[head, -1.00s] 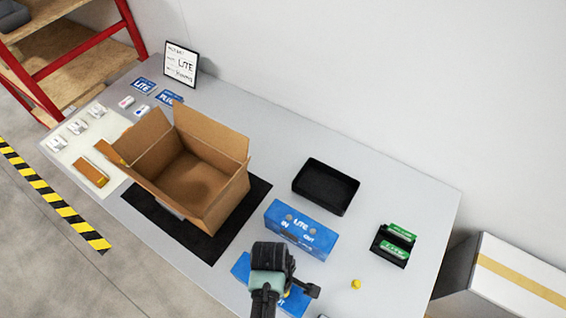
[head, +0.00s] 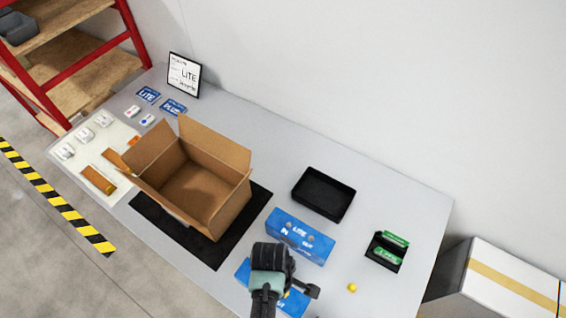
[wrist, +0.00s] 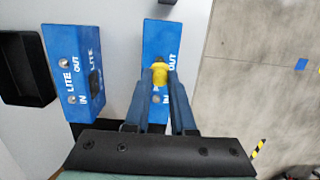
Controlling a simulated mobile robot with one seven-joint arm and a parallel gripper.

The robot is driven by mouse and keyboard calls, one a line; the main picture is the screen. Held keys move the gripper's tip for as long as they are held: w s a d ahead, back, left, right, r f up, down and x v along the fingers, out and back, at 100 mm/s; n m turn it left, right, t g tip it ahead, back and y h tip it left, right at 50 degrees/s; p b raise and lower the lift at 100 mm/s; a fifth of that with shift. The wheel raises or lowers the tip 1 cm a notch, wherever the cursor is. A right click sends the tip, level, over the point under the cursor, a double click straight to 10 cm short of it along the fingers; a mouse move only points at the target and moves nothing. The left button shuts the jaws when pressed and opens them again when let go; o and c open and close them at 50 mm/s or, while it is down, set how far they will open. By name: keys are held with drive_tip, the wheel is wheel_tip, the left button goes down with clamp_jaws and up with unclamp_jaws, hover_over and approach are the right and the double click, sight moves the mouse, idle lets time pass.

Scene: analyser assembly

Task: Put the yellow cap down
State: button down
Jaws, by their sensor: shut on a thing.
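My gripper (wrist: 160,80) is shut on a yellow cap (wrist: 159,73), held between its fingertips in the wrist view. The cap is over a blue box (wrist: 155,42); I cannot tell whether it touches the box. A metal fitting shows on that box just below the cap. In the head view my arm hides much of this blue box (head: 243,270) and only a speck of yellow shows beside it. Another yellow cap (head: 352,288) lies alone on the table to the right.
A second blue box (head: 300,240) marked LITE stands behind. An open carton (head: 216,208) sits on a black mat (head: 150,211) at left. Bare table lies around the loose cap.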

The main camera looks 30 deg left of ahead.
drive_tip(key=shift+r+p, duration=0.3)
drive_tip(key=shift+r, duration=0.25)
drive_tip(key=shift+f, duration=0.1)
